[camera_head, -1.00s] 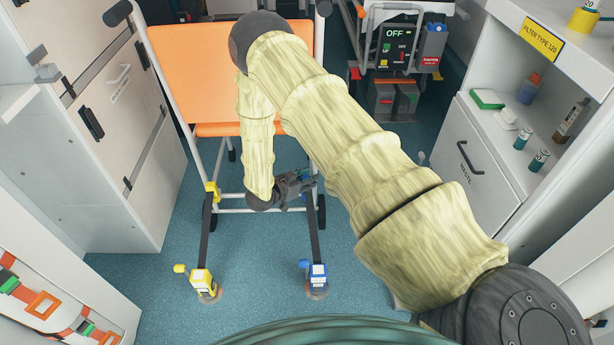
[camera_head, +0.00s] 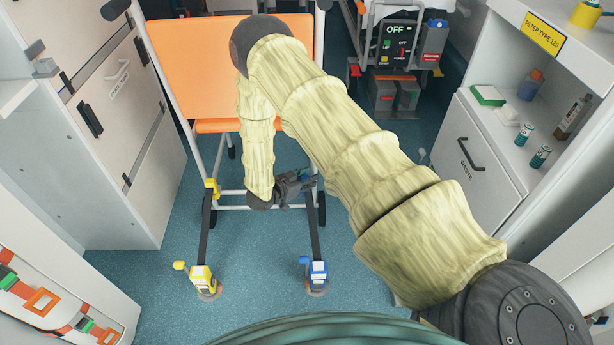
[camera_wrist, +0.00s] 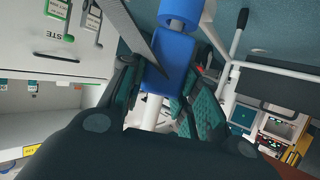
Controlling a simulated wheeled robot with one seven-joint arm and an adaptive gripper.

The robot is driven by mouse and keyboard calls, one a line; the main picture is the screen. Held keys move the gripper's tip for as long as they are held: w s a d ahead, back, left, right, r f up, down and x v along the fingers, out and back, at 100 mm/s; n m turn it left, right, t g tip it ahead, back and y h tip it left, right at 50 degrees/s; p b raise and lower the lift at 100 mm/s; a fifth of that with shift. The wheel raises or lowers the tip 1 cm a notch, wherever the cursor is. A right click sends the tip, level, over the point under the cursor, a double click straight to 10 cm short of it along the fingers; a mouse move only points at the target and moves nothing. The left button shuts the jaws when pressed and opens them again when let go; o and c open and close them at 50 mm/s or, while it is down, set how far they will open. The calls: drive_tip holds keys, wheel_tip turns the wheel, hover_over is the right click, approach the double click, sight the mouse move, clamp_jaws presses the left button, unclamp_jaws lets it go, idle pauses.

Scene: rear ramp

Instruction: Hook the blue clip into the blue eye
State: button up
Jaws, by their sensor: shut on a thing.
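My gripper (camera_head: 296,183) is at the lower right of the orange chair's (camera_head: 230,70) frame, next to the right-hand upright. In the wrist view its fingers (camera_wrist: 165,95) are closed on the blue clip (camera_wrist: 170,62), a flat blue block with a dark strap (camera_wrist: 135,32) running to it. A blue cylindrical piece (camera_wrist: 179,12) lies just beyond the clip, near a white tube. I cannot tell whether it is the blue eye or part of the clip, nor whether the clip is hooked. In the head view my gripper hides the clip and eye.
The strap rises from a blue floor anchor (camera_head: 317,272). A yellow floor anchor (camera_head: 203,278) stands left, its strap reaching a yellow fitting (camera_head: 211,187) on the chair's left leg. White cabinets (camera_head: 125,130) flank left; a counter with bottles (camera_head: 540,120) is right.

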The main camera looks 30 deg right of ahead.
drive_tip(key=shift+f, duration=0.25)
drive_tip(key=o, duration=1.2)
drive_tip(key=v, duration=1.2)
drive_tip(key=shift+r, duration=0.1)
